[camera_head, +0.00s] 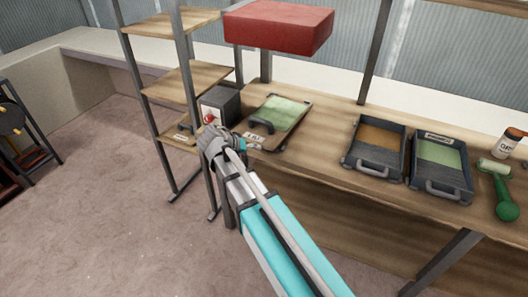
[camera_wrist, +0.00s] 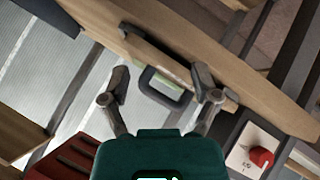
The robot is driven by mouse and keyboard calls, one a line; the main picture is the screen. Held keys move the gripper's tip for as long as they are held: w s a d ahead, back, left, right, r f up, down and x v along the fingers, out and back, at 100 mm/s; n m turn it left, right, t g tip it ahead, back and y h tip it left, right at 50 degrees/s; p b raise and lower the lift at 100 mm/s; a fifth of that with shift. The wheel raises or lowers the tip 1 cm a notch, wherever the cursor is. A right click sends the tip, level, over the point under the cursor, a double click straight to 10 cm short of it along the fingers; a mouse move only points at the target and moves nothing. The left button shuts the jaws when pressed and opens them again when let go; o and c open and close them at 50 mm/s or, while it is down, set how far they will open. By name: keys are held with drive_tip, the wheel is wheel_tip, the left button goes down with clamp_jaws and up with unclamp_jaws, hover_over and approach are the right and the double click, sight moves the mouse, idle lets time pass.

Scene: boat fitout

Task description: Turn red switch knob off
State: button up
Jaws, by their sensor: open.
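The red switch knob (camera_head: 209,118) is on the front of a dark grey box (camera_head: 222,104) at the left end of the workbench. In the wrist view the red knob (camera_wrist: 261,157) sits on a white plate (camera_wrist: 240,155) at the lower right, outside my fingers. My gripper (camera_head: 211,140) is just below and in front of the box in the head view, seemingly apart from the knob. In the wrist view my gripper (camera_wrist: 160,84) has its two fingers spread, with nothing held between them. The knob's exact angle is too small to read.
A lidded tray with a green panel (camera_head: 280,113) and dark handle lies right of the box. A shelf rack (camera_head: 188,82) stands left, and a red box (camera_head: 280,28) hangs above. Two more trays (camera_head: 376,144) (camera_head: 441,164) and a green roller (camera_head: 502,192) lie farther right.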

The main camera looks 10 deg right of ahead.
drive_tip(key=shift+s+d+r+n+g+y+p, duration=0.15)
drive_tip(key=shift+s+d+g+y+p, duration=0.45)
drive_tip(key=shift+s+d, duration=0.45)
drive_tip(key=shift+s+d+r+n+g+y+p, duration=0.15)
drive_tip(key=shift+s+d+g+y+p, duration=0.2)
drive_tip(key=shift+s+d+p, duration=0.7)
drive_tip(key=shift+s+a+b, duration=0.1)
drive_tip(key=shift+b, duration=0.2)
drive_tip(key=s+d+r+n+g+y+p, duration=0.1)
drive_tip(key=s+d+r+y+p, duration=0.1)
drive_tip(key=s, duration=0.4)
drive_tip(key=s+d+r+n+g+y+p, duration=0.1)
drive_tip(key=s+d+r+g+y+p, duration=0.1)
drive_tip(key=s+p, duration=0.4)
drive_tip(key=shift+d+r+y+p, duration=0.15)
drive_tip(key=shift+r+y+p, duration=0.45)
drive_tip(key=shift+y, duration=0.65)
drive_tip(key=shift+s+r, duration=0.1)
